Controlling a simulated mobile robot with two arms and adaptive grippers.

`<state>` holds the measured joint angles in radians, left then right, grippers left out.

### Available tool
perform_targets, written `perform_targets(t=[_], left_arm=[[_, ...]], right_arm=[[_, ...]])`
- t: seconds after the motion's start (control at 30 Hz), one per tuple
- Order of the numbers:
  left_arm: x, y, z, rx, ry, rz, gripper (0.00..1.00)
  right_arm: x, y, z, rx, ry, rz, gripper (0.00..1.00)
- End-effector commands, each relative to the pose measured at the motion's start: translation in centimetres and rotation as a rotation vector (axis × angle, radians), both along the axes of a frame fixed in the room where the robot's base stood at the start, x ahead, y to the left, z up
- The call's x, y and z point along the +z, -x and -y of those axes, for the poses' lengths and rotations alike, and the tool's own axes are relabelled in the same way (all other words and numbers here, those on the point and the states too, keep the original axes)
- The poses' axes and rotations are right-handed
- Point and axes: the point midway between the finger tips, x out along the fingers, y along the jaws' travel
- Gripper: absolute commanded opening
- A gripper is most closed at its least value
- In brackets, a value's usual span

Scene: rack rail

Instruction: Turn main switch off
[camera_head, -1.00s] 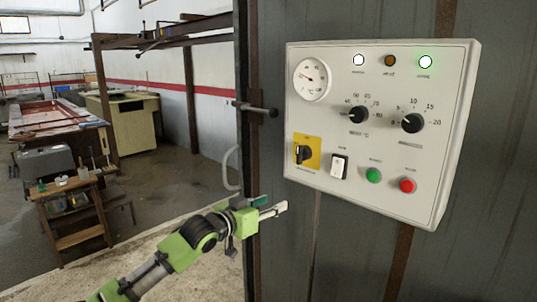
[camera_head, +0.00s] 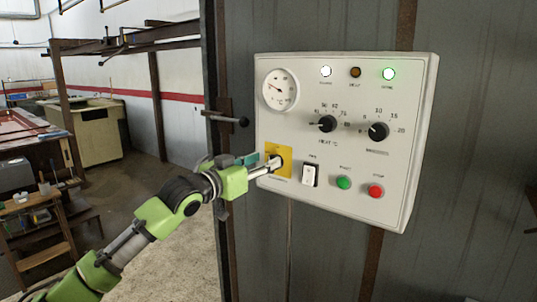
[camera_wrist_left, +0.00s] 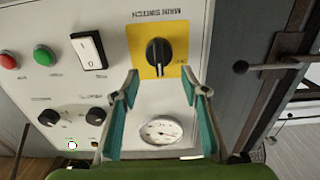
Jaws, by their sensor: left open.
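The main switch is a black rotary knob (camera_wrist_left: 158,51) on a yellow plate (camera_wrist_left: 174,22) marked MAIN SWITCH. In the head view the yellow plate (camera_head: 286,150) is at the lower left of the white control panel (camera_head: 330,215), and my gripper partly covers it. My left gripper (camera_head: 276,162) reaches the plate from the left. In the left wrist view its two teal-padded fingers (camera_wrist_left: 162,86) are apart, with the knob ahead between and beyond the tips. I cannot tell whether the fingers touch the knob. My right gripper is not in view.
Near the knob are a black-and-white rocker switch (camera_head: 310,174), a green button (camera_head: 344,182) and a red button (camera_head: 375,191). Two dials (camera_head: 327,123) and a gauge (camera_head: 280,91) sit above. A door handle (camera_head: 229,119) sticks out left of the panel.

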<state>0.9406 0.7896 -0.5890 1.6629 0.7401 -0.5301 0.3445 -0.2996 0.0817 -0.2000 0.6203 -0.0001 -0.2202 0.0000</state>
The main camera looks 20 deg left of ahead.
Motion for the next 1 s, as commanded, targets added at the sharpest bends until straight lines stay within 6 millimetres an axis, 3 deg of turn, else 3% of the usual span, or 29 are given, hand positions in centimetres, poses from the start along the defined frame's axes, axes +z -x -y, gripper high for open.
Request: perform_targets(t=[0.2, 0.6, 0.77, 1.0], left_arm=[[0.2, -2.3, 0.9, 0.0, 0.0, 0.001, 0.41], [0.0, -2.9, 1.1, 0.0, -0.001, 0.0, 0.41], [-0.1, -2.9, 1.0, 0.0, -0.001, 0.0, 0.02], [-0.3, -2.9, 1.1, 0.0, -0.002, -0.005, 0.0]], right_arm=[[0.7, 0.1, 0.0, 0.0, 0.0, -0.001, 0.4], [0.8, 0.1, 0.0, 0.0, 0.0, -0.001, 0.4], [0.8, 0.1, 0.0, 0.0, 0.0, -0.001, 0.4], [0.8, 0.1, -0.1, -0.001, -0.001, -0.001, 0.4]])
